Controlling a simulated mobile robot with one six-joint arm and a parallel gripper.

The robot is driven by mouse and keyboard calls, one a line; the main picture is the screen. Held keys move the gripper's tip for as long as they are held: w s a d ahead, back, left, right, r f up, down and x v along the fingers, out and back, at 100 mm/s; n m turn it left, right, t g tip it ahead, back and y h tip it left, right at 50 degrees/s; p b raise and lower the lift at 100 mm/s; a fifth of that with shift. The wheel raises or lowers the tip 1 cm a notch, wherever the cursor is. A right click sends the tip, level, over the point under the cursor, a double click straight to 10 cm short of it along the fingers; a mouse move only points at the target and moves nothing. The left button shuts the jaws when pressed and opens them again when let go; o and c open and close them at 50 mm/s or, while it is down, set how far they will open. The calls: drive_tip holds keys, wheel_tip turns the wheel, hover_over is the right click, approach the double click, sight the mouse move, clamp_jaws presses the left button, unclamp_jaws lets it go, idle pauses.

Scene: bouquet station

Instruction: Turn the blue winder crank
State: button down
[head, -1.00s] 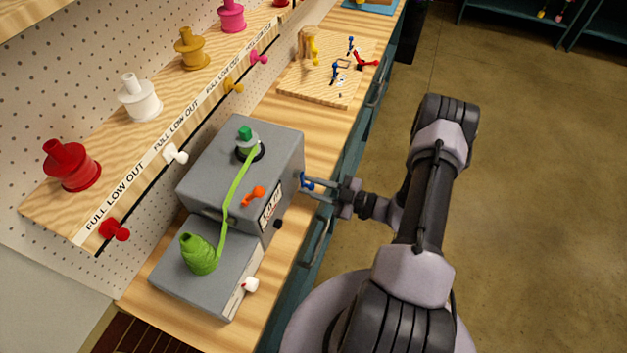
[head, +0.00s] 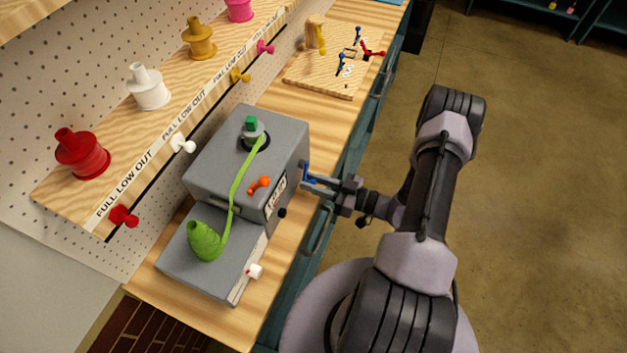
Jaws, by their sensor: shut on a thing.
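The blue winder crank (head: 305,171) sticks out from the right side of the grey winder box (head: 238,135). My gripper (head: 310,182) reaches in from the right and is shut on the crank, with its fingers partly covering the blue part. A green ribbon (head: 239,184) runs from the green-topped spindle (head: 251,127) on the box down to a green wound cone (head: 205,241) on the lower grey unit (head: 196,271). An orange lever (head: 259,185) sits on the box's front edge.
A shelf at the left holds red (head: 82,153), white (head: 148,87) and yellow (head: 198,38) spools, with coloured knobs along its edge. A wooden board (head: 318,76) with small tools lies behind the winder. Open floor is at the right.

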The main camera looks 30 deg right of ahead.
drive_tip(key=shift+r, duration=0.15)
drive_tip(key=c, duration=1.3)
unclamp_jaws()
drive_tip(key=shift+a, duration=0.1)
drive_tip(key=shift+o, duration=0.2)
drive_tip(key=v, duration=1.7)
drive_tip(key=shift+s, duration=0.15)
